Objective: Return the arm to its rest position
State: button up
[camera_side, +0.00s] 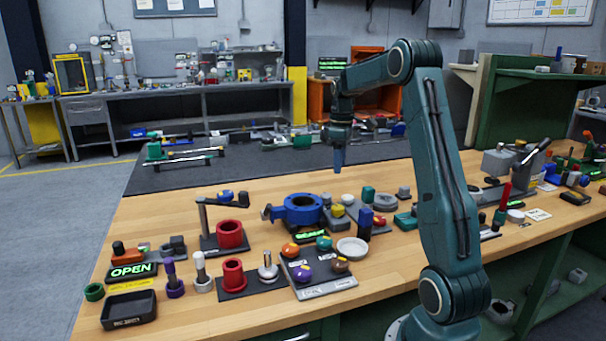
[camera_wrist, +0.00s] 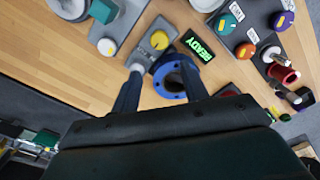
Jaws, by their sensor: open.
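My gripper (camera_side: 338,158) hangs pointing down over the back part of the wooden bench, well above it, beneath my bent teal arm. In the wrist view my gripper (camera_wrist: 160,68) shows two dark fingers spread apart with nothing held between them. A blue round valve body (camera_side: 303,209) with a bore stands on the bench, below and to the left of the gripper in the side view. It also shows in the wrist view (camera_wrist: 172,90), beyond the fingers and partly hidden by the right one.
A grey plate with coloured knobs (camera_side: 327,287), red cylinders (camera_side: 230,235), a black bin (camera_side: 129,309) and an OPEN sign (camera_side: 131,271) crowd the bench. A green shelf (camera_side: 520,110) stands at the right. The dark mat (camera_side: 240,171) behind has free room.

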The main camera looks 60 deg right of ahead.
jog(key=s+a+r+t+h, duration=0.1)
jog(key=a+r, duration=0.3)
jog(key=a, duration=0.7)
jog(key=a+r+t, duration=0.2)
jog(key=a+r, duration=0.2)
jog(key=a, duration=0.8)
jog(key=s+a+f+m+t+y, duration=0.1)
jog(key=s+a+f+t, duration=0.1)
jog(key=s+a, duration=1)
jog(key=shift+s+a+f+t, duration=0.35)
jog(key=shift+a+f, duration=0.35)
jog(key=shift+a, duration=0.35)
